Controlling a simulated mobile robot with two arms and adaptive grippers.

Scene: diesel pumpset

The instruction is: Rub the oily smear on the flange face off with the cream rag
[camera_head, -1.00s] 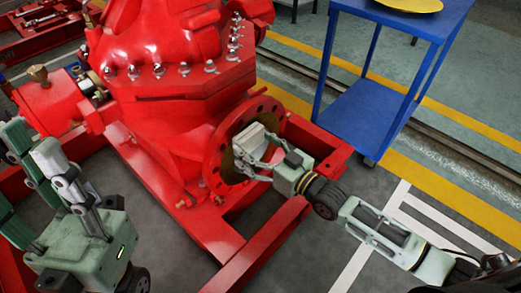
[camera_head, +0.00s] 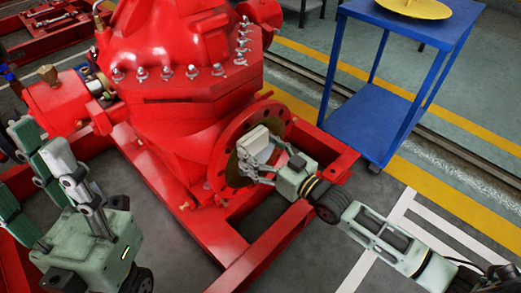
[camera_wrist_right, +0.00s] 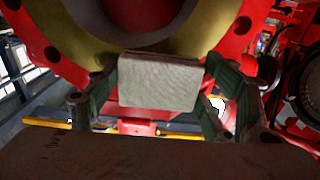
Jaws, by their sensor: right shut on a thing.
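The cream rag (camera_head: 258,144) is a pale folded block held in my right gripper (camera_head: 256,158) at the red pump flange (camera_head: 218,158). My right gripper is shut on the rag. In the wrist view the rag (camera_wrist_right: 158,82) sits between the two green fingers, over the lower edge of the flange's yellowish face (camera_wrist_right: 75,28). I cannot tell whether it touches the face. I cannot make out the oily smear. My left gripper (camera_head: 40,146) is at the left, open and empty, apart from the pump.
The red pump housing (camera_head: 185,105) stands on a red base frame (camera_head: 262,243) whose rails run below the flange. A blue cart (camera_head: 375,125) with a yellow disc (camera_head: 413,6) on top stands at the right.

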